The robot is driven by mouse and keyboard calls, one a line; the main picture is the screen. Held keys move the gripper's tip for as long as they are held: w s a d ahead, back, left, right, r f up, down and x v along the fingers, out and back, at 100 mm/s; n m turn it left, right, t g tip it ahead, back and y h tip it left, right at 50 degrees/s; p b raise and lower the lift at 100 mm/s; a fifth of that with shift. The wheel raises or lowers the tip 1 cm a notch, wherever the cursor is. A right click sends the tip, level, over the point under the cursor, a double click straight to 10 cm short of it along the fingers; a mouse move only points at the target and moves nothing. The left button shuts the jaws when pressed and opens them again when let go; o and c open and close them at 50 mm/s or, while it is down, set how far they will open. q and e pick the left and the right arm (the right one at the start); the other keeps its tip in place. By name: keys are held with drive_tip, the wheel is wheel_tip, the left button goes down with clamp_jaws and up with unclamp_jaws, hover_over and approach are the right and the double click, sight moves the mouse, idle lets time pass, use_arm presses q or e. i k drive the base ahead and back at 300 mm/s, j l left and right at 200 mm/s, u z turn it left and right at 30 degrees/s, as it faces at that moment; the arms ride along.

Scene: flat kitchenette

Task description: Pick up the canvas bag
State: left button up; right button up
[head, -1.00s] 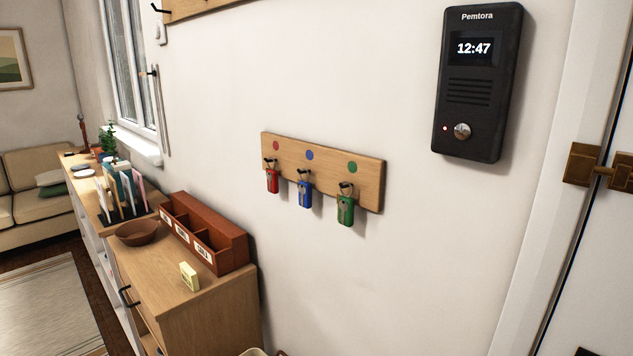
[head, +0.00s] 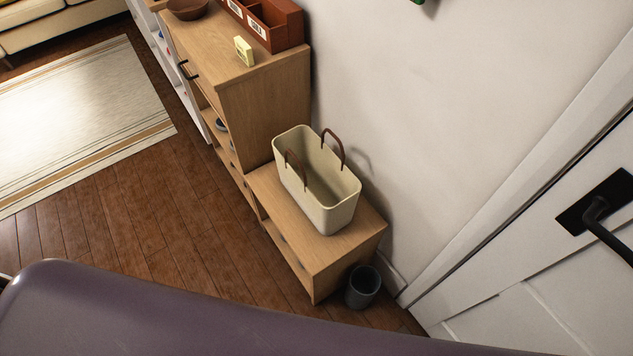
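The canvas bag (head: 335,207) is cream coloured with two brown handles. It stands upright and open on top of a low wooden bench (head: 358,242), against the wall. Its inside looks empty from above. Neither of my grippers is in the head view.
A taller wooden cabinet (head: 268,108) adjoins the bench, with a yellow box (head: 243,50), a brown bowl (head: 187,8) and a red-brown organizer (head: 268,22) on top. A dark bin (head: 363,287) stands beside the bench, near the white door (head: 540,270). The wooden floor (head: 140,215) in front is clear.

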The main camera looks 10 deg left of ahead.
sight(322, 185)
drive_tip(key=j+z, duration=0.3)
drive_tip(key=j, duration=0.3)
drive_tip(key=j+z, duration=0.25)
drive_tip(key=j, duration=0.35)
drive_tip(key=k+j+z, duration=0.15)
drive_tip(key=j+z, duration=0.15)
drive_tip(key=j, duration=0.25)
